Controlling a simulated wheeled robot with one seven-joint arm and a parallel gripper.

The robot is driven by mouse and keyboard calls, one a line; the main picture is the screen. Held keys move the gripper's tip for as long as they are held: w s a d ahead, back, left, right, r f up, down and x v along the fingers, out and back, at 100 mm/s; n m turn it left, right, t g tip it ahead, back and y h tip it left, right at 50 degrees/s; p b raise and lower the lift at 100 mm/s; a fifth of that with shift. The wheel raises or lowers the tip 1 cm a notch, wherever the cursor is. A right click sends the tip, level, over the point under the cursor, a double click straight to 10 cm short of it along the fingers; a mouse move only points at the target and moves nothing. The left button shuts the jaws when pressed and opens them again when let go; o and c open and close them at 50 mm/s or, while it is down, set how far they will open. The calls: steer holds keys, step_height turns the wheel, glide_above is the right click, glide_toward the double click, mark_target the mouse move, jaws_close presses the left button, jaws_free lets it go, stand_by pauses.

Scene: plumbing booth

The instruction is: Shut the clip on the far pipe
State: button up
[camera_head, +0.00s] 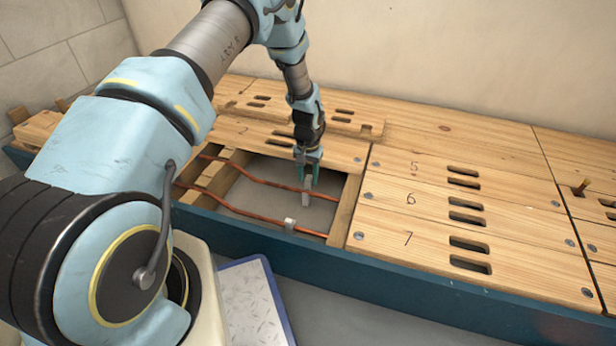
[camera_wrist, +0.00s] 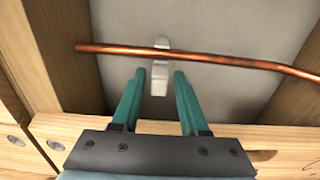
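The far pipe is a copper pipe (camera_head: 262,180) crossing the open floor bay; it also runs across the wrist view (camera_wrist: 225,59). A pale grey clip (camera_wrist: 160,76) sits at this pipe, with parts showing on both sides of it. The copper looks uncovered where it crosses the clip, so the clip appears open. In the head view the clip (camera_head: 306,199) is small, just below my fingers. My gripper (camera_head: 308,170) points down at the far pipe. In the wrist view its teal fingers (camera_wrist: 159,73) are apart, one on each side of the clip, with nothing visibly gripped.
A nearer copper pipe (camera_head: 255,215) runs roughly alongside, with its own pale clip (camera_head: 290,224). Wooden joists (camera_head: 345,210) and floorboards (camera_head: 450,190) border the bay. A blue beam (camera_head: 400,275) edges the front. A blue-edged panel (camera_head: 250,300) lies in front.

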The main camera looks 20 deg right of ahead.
mark_target(307, 187)
jaws_close()
steer(key=shift+s+a, duration=0.1)
stand_by(0.4)
steer(key=shift+s+a+r+t+h+p, duration=0.2)
steer(key=shift+s+t+h+p, duration=0.15)
steer(key=shift+t+h+p, duration=0.4)
steer(key=shift+s+a+f+t+h+p, duration=0.15)
steer(key=shift+s+a+t+h+p, duration=0.15)
steer(key=shift+t, duration=0.2)
steer(key=shift+s+a+f+t+h+p, duration=0.1)
steer(key=shift+a+f+t+h+p, duration=0.05)
steer(key=shift+t+h+p, duration=0.25)
steer(key=t+h, duration=0.1)
steer(key=s+a+f+t+h+b, duration=0.1)
steer(key=t, duration=0.1)
steer(key=shift+h, duration=0.35)
steer(key=shift+s+a+f+t+h+b, duration=0.15)
steer(key=shift+t+h+b, duration=0.15)
steer(key=shift+t, duration=0.2)
steer(key=shift+s+d+f+t+h+b, duration=0.1)
steer(key=shift+f+t+h+b, duration=0.05)
steer(key=shift+t+h, duration=0.3)
